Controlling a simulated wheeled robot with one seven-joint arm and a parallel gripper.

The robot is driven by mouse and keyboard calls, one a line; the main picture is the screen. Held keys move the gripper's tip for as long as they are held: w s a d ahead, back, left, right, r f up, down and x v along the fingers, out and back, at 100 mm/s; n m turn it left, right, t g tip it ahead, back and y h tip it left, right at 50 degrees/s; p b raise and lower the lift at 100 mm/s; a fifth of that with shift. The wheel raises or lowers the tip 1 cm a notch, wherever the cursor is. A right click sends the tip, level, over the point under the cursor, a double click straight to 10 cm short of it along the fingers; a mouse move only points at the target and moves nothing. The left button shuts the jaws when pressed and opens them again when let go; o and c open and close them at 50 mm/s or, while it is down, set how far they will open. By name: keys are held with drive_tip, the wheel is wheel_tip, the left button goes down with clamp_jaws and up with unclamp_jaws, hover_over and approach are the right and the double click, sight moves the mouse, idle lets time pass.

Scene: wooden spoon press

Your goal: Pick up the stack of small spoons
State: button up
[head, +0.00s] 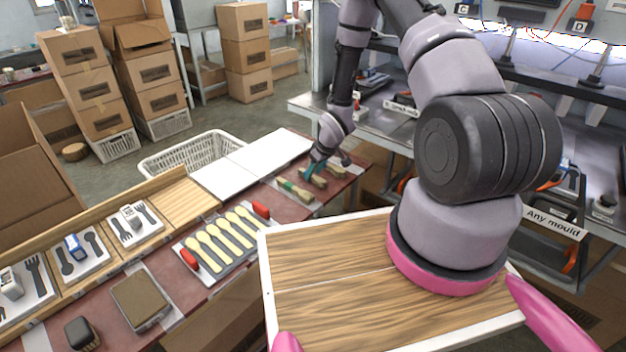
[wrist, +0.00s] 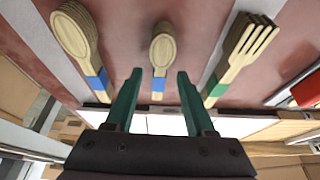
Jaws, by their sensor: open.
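The stack of small spoons (wrist: 162,48) lies in the middle of the wrist view, pale wood with a blue band on the handle. My gripper (wrist: 159,75) is open, its two green fingers on either side of the handle with gaps between. I cannot tell how far above the table the fingertips are. In the head view my gripper (head: 313,170) is over the far end of the table, partly covering the small spoons.
Larger spoons (wrist: 75,35) with a blue band lie left of my gripper in the wrist view, and forks (wrist: 240,50) with a green band lie close on the right. A mould with several yellow spoons (head: 222,240) and a white basket (head: 190,153) are nearby.

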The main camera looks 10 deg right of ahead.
drive_tip(key=shift+x, duration=0.75)
clamp_jaws()
drive_tip(key=shift+r, duration=0.15)
